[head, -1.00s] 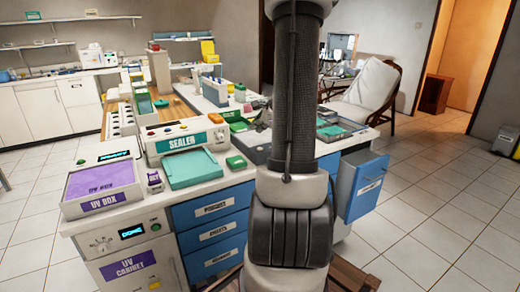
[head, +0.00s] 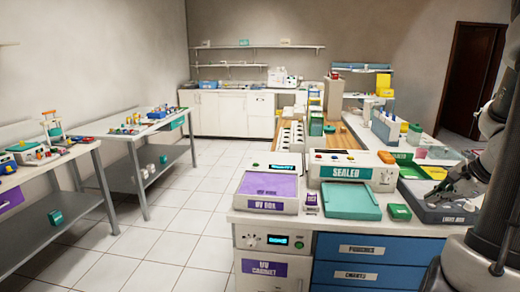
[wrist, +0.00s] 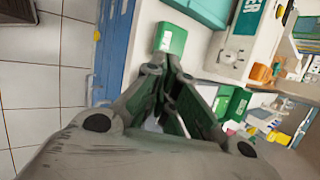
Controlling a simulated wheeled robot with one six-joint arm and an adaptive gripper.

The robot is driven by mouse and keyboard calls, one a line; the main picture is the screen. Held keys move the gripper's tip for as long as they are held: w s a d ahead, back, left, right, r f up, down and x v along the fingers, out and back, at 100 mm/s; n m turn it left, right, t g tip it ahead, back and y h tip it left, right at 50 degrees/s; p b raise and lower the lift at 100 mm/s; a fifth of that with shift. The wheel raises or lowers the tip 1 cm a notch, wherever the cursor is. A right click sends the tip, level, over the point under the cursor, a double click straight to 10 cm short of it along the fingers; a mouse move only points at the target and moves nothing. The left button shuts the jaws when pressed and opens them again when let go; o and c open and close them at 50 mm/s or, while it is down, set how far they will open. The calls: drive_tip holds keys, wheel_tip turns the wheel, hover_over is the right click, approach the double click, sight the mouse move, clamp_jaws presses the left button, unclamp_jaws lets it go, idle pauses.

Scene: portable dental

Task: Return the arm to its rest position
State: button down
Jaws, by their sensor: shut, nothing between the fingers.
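My arm (head: 492,190) stands at the right edge of the head view, partly cut off by the frame. My gripper (head: 440,193) hangs at its end, small and dark, over the grey tray on the right of the counter. In the wrist view my gripper (wrist: 165,72) has its fingers drawn together, with nothing held between them. A green box (wrist: 171,38) lies on the white counter beyond the fingertips.
The counter bears the purple-lidded UV box (head: 268,190), the sealer (head: 350,172) and a small green box (head: 400,212). Blue drawers (head: 362,248) are below. Two side tables (head: 150,122) stand at left. Tiled floor (head: 170,240) between is clear.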

drive_tip(key=s+a+r+n+g+h, duration=0.1)
drive_tip(key=s+a+r+n, duration=0.5)
drive_tip(key=a+n, duration=0.4)
drive_tip(key=s+a+r+n+g+h, duration=0.1)
drive_tip(key=s+a+r+n, duration=0.6)
drive_tip(key=s+a+n, duration=0.2)
drive_tip(key=shift+a+n, duration=0.7)
drive_tip(key=c, duration=2.2)
unclamp_jaws()
drive_tip(key=shift+s, duration=0.1)
